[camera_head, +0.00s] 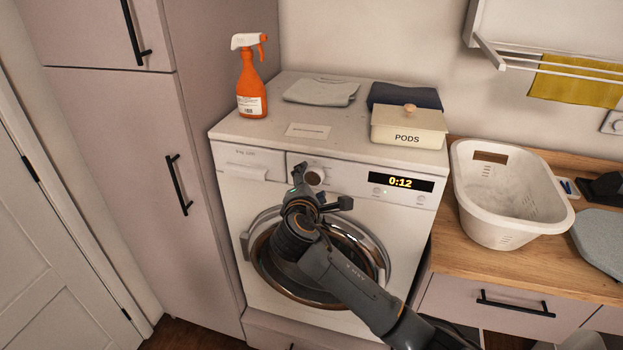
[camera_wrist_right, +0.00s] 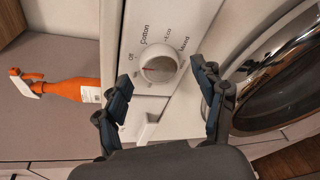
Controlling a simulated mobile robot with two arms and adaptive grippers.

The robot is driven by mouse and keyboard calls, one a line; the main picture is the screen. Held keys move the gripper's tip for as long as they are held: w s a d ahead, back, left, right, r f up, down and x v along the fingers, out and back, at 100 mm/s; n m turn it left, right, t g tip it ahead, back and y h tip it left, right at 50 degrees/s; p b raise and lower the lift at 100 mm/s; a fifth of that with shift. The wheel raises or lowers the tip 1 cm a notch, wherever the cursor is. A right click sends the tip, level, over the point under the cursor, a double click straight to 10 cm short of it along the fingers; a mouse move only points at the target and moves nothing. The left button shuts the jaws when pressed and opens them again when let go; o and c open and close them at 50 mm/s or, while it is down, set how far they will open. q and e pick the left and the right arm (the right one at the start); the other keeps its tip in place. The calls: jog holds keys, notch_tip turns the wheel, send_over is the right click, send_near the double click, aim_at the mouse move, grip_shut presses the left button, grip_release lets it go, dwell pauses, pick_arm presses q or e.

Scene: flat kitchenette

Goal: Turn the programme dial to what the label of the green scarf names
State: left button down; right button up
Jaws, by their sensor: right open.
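The programme dial (camera_wrist_right: 158,66) is a round white knob on the front panel of the washing machine (camera_head: 235,200). It also shows in the head view (camera_head: 314,175), just beyond my right gripper (camera_head: 316,190). In the right wrist view my right gripper (camera_wrist_right: 160,78) is open, its fingers apart on either side and short of the dial. A small reddish mark shows on the dial's left side. I see no green scarf and no scarf label. My left gripper is out of view.
On the machine stand an orange spray bottle (camera_head: 252,85), grey folded cloth (camera_head: 320,91), dark folded cloth (camera_head: 385,95), white card (camera_head: 308,130) and "PODS" box (camera_head: 410,125). A white basket (camera_head: 505,215) stands right. A mustard cloth (camera_head: 575,85) hangs on a rack. The display reads 0:12.

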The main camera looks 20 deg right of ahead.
jog(key=shift+w+d+f, duration=0.15)
jog(key=shift+w+d, duration=0.1)
jog(key=shift+w, duration=0.3)
jog(key=c, duration=1.1)
jog(key=shift+c, duration=0.2)
jog(key=shift+f+m, duration=0.1)
jog(key=shift+m, duration=0.2)
